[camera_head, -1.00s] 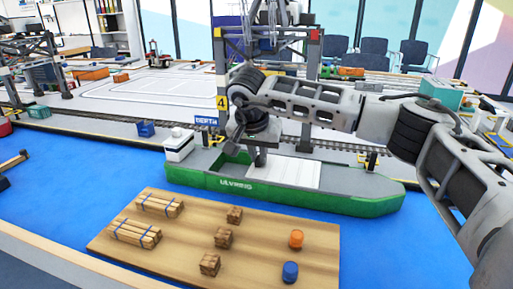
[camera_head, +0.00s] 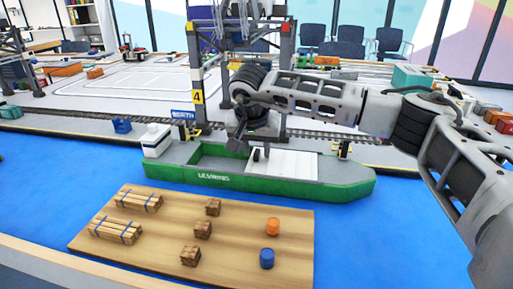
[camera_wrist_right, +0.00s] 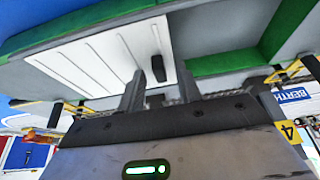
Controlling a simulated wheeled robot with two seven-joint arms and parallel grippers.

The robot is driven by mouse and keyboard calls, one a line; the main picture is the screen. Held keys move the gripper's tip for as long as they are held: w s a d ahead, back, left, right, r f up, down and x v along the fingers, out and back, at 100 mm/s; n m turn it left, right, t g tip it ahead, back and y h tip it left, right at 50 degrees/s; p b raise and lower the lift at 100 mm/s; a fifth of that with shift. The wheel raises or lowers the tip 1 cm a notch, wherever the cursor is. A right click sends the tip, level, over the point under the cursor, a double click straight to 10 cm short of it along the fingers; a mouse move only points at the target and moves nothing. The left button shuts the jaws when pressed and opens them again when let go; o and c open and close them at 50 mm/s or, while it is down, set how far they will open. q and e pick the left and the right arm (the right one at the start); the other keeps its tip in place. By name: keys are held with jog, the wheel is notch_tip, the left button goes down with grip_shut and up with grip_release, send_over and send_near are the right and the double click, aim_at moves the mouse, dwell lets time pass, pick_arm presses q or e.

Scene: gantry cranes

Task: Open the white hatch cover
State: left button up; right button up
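The white hatch cover (camera_head: 296,165) lies on the deck of the green ship (camera_head: 330,191), right of the open part of the hold (camera_head: 215,162). In the right wrist view, the cover (camera_wrist_right: 85,57) is a ribbed white panel with an upright black handle (camera_wrist_right: 158,68) near its edge beside the hold. My right gripper (camera_head: 256,150) is low over that edge. In the right wrist view, the fingers of my right gripper (camera_wrist_right: 161,76) stand apart on either side of the handle, with gaps showing; contact is unclear. My left gripper is out of view.
A wooden board (camera_head: 150,250) with timber bundles, crates and orange and blue barrels lies in front of the ship. A gantry crane (camera_head: 196,75) stands behind my right arm. Blue water surface is clear right of the board.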

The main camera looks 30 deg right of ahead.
jog(key=shift+r, duration=0.1)
jog(key=p+v, duration=0.1)
jog(key=v, duration=1.4)
jog(key=shift+s+r, duration=0.2)
jog(key=shift+r, duration=0.15)
jog(key=shift+a, duration=0.1)
jog(key=shift+f, duration=0.1)
